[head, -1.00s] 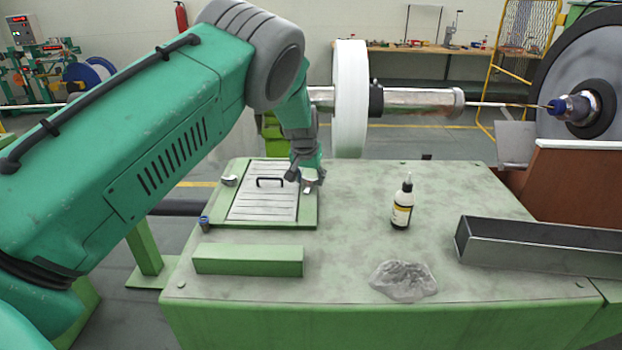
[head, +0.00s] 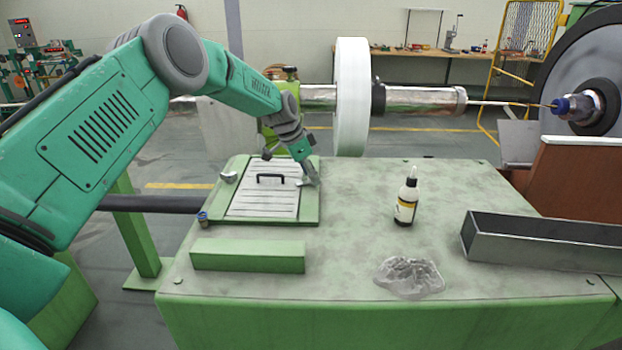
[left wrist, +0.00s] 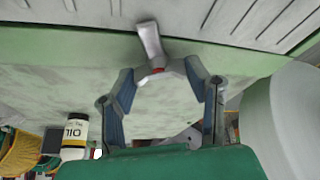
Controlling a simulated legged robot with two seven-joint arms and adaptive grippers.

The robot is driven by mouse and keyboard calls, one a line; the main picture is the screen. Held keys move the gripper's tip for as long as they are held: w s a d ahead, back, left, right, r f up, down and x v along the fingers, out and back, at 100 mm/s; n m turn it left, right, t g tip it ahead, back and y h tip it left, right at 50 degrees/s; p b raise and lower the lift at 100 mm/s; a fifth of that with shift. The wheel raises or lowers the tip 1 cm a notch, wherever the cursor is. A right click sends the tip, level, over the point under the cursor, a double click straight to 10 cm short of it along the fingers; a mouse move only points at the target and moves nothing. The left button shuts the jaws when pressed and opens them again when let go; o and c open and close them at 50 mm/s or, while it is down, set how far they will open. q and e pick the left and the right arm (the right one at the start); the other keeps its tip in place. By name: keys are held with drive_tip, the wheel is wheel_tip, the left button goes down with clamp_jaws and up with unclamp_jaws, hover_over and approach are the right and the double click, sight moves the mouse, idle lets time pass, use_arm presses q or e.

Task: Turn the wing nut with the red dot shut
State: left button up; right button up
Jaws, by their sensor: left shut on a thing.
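The wing nut with the red dot (left wrist: 150,42) shows in the left wrist view at the edge of the green frame, its silver wing pointing up in the picture. The red dot shows near its lower end, between the fingers. My left gripper (left wrist: 160,72) is shut on this wing nut. In the head view my left gripper (head: 309,180) is at the right side of the slatted hatch cover (head: 262,203) and hides most of the nut. Another silver wing nut (head: 229,177) sits at the cover's left side. My right gripper is not in view.
An oil bottle (head: 406,198) stands right of the cover; it also shows in the left wrist view (left wrist: 75,137). A crumpled clear sheet (head: 408,277), a green block (head: 248,255) and a metal channel (head: 540,240) lie on the table. A white disc (head: 351,100) rises behind.

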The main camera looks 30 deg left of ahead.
use_arm(q)
drive_tip(key=shift+w+a+m+g+h+b, duration=0.1)
drive_tip(key=shift+m+g+h+b, duration=0.3)
drive_tip(key=shift+m, duration=0.7)
drive_tip(key=shift+w+a+m+g+h+b, duration=0.15)
drive_tip(key=shift+m+b, duration=0.3)
drive_tip(key=shift+m, duration=0.65)
drive_tip(key=shift+s+d, duration=0.1)
drive_tip(key=o, duration=1)
drive_tip(key=shift+o, duration=0.8)
drive_tip(key=shift+f, duration=0.15)
drive_tip(key=shift+r, duration=0.3)
drive_tip(key=v, duration=1.1)
drive_tip(key=shift+w+a, duration=0.3)
